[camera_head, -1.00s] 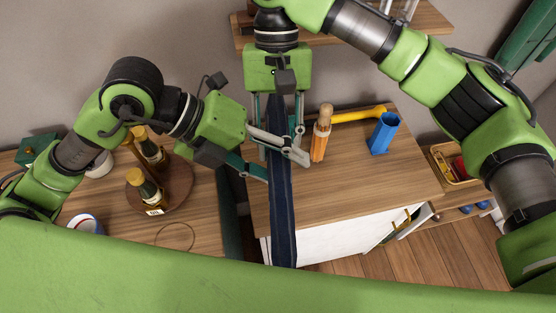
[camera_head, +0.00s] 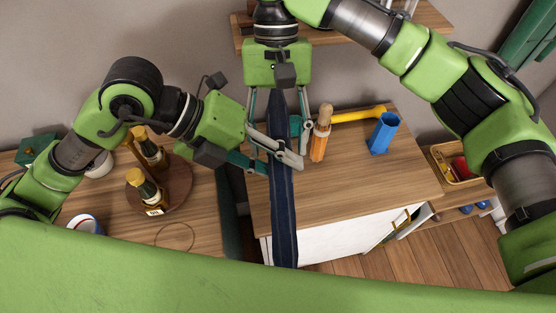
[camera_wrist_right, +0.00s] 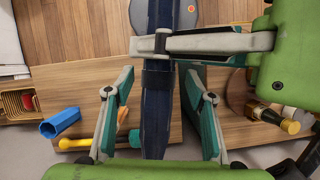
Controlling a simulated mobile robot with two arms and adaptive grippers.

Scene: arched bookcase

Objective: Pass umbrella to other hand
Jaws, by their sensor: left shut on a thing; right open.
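The umbrella (camera_head: 284,225) is a long dark navy, folded shape running down the middle of the head view. It also shows in the right wrist view (camera_wrist_right: 155,110). My left gripper (camera_head: 282,160) comes from the left and is shut on the umbrella near its middle. In the right wrist view the left gripper's fingers (camera_wrist_right: 160,45) cross the umbrella. My right gripper (camera_head: 277,115) is above it, at the umbrella's upper part. Its fingers are open, one on each side of the umbrella, with gaps showing in the right wrist view (camera_wrist_right: 157,97). The umbrella's top end is hidden.
A wooden cabinet top (camera_head: 370,190) lies below. On it are a blue cup (camera_head: 384,133), a wooden-handled object (camera_head: 320,135) and a yellow-handled tool (camera_head: 360,114). Bottles (camera_head: 147,190) stand on a round board at left. A basket (camera_head: 455,165) is at right.

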